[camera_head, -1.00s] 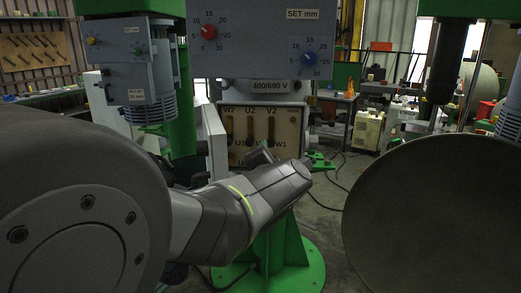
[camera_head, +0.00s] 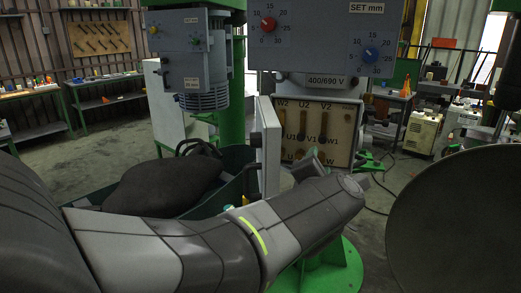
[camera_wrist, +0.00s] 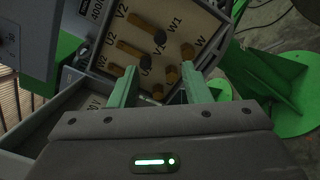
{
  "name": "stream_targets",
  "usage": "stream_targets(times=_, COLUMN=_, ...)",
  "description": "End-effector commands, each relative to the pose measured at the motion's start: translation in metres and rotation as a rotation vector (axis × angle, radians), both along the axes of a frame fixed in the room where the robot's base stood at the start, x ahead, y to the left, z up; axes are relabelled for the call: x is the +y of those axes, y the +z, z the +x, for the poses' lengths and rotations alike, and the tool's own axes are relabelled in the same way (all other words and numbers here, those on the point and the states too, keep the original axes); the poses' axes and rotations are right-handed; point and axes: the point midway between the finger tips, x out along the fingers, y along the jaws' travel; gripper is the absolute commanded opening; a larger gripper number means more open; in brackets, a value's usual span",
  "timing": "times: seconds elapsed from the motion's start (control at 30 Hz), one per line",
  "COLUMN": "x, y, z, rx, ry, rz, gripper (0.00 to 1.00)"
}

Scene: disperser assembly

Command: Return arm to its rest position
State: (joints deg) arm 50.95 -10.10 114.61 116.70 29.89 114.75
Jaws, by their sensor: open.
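My arm reaches from the lower left toward the middle in the head view, with its wrist in front of the terminal box. In the wrist view my gripper (camera_wrist: 155,88) is open, its two green fingers apart with nothing between them. Beyond the fingers is the open terminal box (camera_wrist: 165,20), with brass bars and posts marked U2, V2, W1 and others. The same terminal box (camera_head: 345,125) shows in the head view, its lid (camera_head: 267,148) swung open to the left. The fingertips are hidden in the head view.
A control panel (camera_head: 345,35) with a red and a blue knob is above the box. A large dark round disc (camera_head: 455,225) stands at the right. A dark bag-like object (camera_head: 165,182) lies in a green container left of the lid. A green base (camera_head: 325,272) is below.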

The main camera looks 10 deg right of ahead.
Motion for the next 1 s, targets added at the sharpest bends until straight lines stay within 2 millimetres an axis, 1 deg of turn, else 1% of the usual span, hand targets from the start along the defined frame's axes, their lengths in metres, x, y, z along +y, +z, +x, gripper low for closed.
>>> stream_targets(times=0.17, x=-0.006, y=-0.001, z=0.014, rx=0.000, ry=0.003, rz=0.001, gripper=0.43)
stream_targets(times=0.8, x=-0.045, y=0.000, z=0.099, rx=0.001, ry=0.002, rz=0.001, gripper=0.43)
stream_targets(times=1.0, x=-0.053, y=0.001, z=0.117, rx=0.000, ry=0.000, rz=-0.001, gripper=0.43)
